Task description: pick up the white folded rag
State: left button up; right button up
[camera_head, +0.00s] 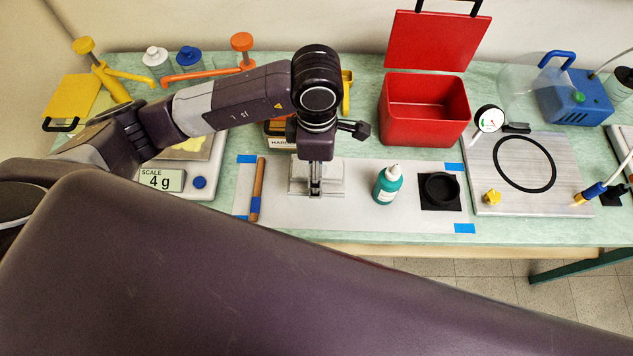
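The white folded rag (333,174) lies on the pale sheet at the middle of the bench, partly hidden by my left gripper. My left gripper (315,190) points down over the rag, with its fingertips at the rag's near middle. The fingers appear in a narrow line from this angle, so I cannot tell whether they are open, shut or touching the rag. My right gripper is not in view.
On the pale sheet (275,212) are a brown roller (257,190), a teal bottle (387,187) and a black dish (440,188). A scale (161,180) stands left, an open red box (425,128) behind, a metal plate (480,180) right. My dark arm link covers the foreground.

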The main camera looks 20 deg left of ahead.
pick_arm(q)
notch_tip(320, 180, up, 12)
jog(key=b, duration=0.1)
jog(key=shift+r, duration=0.1)
jog(key=s+a+f+m+b, duration=0.1)
jog(key=a+f+m, duration=0.1)
jog(key=m, duration=0.8)
jog(key=s+a+f+m+b, duration=0.1)
jog(key=a+m, duration=0.4)
jog(key=m, duration=0.6)
jog(key=shift+a+f+b, duration=0.15)
jog(key=shift+f+b, duration=0.15)
jog(key=shift+f, duration=0.1)
